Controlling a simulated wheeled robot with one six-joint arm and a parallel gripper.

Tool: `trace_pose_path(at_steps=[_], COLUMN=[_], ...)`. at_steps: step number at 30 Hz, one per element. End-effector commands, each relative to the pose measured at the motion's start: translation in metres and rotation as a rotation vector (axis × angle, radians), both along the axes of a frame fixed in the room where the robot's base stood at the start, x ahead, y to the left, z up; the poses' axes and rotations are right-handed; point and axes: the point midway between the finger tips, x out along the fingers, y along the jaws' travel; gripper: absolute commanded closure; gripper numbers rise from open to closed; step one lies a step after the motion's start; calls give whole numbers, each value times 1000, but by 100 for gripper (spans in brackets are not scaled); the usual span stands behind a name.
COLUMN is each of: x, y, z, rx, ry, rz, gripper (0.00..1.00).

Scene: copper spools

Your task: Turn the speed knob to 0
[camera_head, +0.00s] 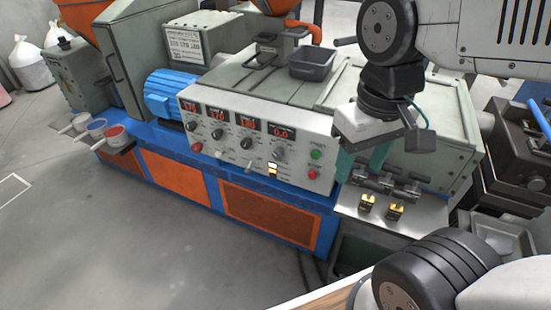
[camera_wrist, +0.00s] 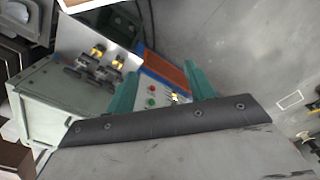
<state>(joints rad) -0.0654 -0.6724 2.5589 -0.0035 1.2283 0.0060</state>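The control panel (camera_head: 258,145) is a pale upright face on the front of the machine, with several red displays and black knobs. My gripper (camera_head: 361,172) hangs to the right of the panel, apart from the knob. In the wrist view its two green fingers (camera_wrist: 161,88) are spread with nothing between them, and part of the panel (camera_wrist: 150,95) shows beyond them.
A green button (camera_head: 316,154) and a red button (camera_head: 312,174) sit right of the knob. A metal shelf (camera_head: 400,220) with brass-coloured pieces (camera_head: 367,203) projects below my gripper. A grey bin (camera_head: 311,63) stands on the machine top. The floor (camera_head: 150,250) in front is clear.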

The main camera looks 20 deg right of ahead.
Motion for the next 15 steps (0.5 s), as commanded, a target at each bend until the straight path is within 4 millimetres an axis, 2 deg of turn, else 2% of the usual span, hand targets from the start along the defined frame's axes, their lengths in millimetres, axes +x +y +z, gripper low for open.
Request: trace_pose_path(at_steps=[5, 15], x=[16, 52], y=[11, 1], z=[-34, -95], rx=[-76, -416], ry=[192, 523], rz=[123, 449], gripper=[46, 46])
